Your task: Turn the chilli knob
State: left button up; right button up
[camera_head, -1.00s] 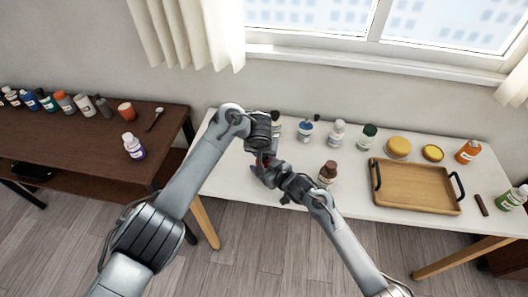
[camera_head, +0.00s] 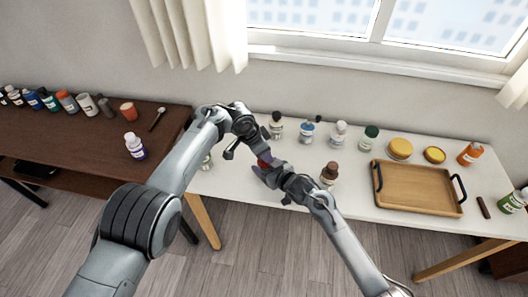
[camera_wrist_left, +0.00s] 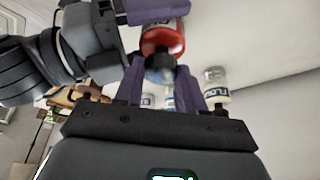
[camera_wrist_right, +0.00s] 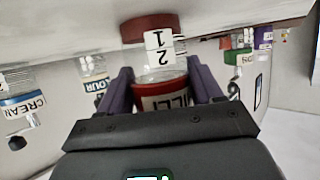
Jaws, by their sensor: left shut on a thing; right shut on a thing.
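The chilli jar (camera_wrist_right: 163,95) has a red band with part of its name showing, a clear section with a white number label, and a red end at the top of the right wrist view. My right gripper (camera_wrist_right: 160,82) is shut around the red-banded part. In the left wrist view the red jar (camera_wrist_left: 163,38) ends in a dark bluish knob-like part (camera_wrist_left: 160,68), with my left gripper (camera_wrist_left: 161,72) shut on it. In the head view the jar is a small red patch (camera_head: 264,159), mostly hidden between my left gripper (camera_head: 255,150) and right gripper (camera_head: 263,166).
A brown-capped bottle (camera_head: 329,174) stands close to my right arm. A wooden tray (camera_head: 418,207) lies to the right. The dark table (camera_head: 75,150) at left holds more bottles.

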pick_arm(q)
jog(key=shift+w+r+m+g+h, duration=0.15)
jog(key=shift+m+g+h, duration=0.2)
jog(key=shift+m, duration=1.05)
jog(key=o, duration=1.1)
jog(key=shift+c, duration=0.2)
jog(key=shift+f+n, duration=0.2)
jog(key=shift+n, duration=0.1)
